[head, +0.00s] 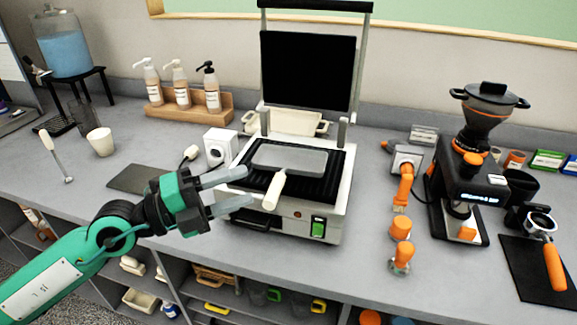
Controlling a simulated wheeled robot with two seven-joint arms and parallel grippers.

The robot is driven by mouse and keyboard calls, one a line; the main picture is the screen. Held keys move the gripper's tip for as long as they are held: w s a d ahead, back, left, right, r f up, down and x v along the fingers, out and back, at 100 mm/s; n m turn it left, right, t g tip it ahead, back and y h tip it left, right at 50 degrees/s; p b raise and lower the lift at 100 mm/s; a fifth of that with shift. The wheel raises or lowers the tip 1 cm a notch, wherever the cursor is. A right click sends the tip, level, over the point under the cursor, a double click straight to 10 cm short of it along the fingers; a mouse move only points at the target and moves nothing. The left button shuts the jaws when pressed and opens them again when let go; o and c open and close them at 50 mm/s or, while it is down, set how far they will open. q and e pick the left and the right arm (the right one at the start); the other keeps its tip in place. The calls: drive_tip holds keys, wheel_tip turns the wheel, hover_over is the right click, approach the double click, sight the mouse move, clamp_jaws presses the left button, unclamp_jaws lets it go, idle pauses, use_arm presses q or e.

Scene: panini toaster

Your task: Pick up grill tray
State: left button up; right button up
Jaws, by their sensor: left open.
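The panini toaster (316,222) stands open on the counter, its lid (307,70) raised. A flat grey grill tray (290,158) lies on its dark ribbed lower plate. The tray's cream handle (275,190) points toward the front edge of the toaster. My left gripper (240,187) is open and empty. In the picture its fingers point right, over the toaster's left edge, just left of the handle. I cannot tell its exact height above the plate. My right gripper is not in the head view.
A wooden rack with pump bottles (182,88) stands behind left. A white cup (101,141) and a frother (55,156) are at the left. A coffee grinder (470,185) and a portafilter (541,226) are at the right. The raised lid stands behind the tray.

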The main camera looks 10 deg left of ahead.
use_arm(q)
drive_tip(key=w+a+f+m+g+y, duration=0.1)
drive_tip(key=w+a+f+y, duration=0.15)
drive_tip(key=a+y, duration=0.3)
drive_tip(key=y+p, duration=0.2)
drive_tip(key=p, duration=0.1)
approach(283, 175)
drive_tip(key=f, duration=0.2)
drive_tip(key=shift+h, duration=0.25)
drive_tip(key=p+x, duration=0.1)
drive_tip(key=x, duration=0.2)
drive_tip(key=p+x, duration=0.1)
drive_tip(key=x, duration=0.1)
drive_tip(key=shift+d+f+p, duration=0.35)
drive_tip(key=shift+d, duration=0.1)
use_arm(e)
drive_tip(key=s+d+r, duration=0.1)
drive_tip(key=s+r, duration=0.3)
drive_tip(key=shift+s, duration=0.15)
use_arm(q)
clamp_jaws()
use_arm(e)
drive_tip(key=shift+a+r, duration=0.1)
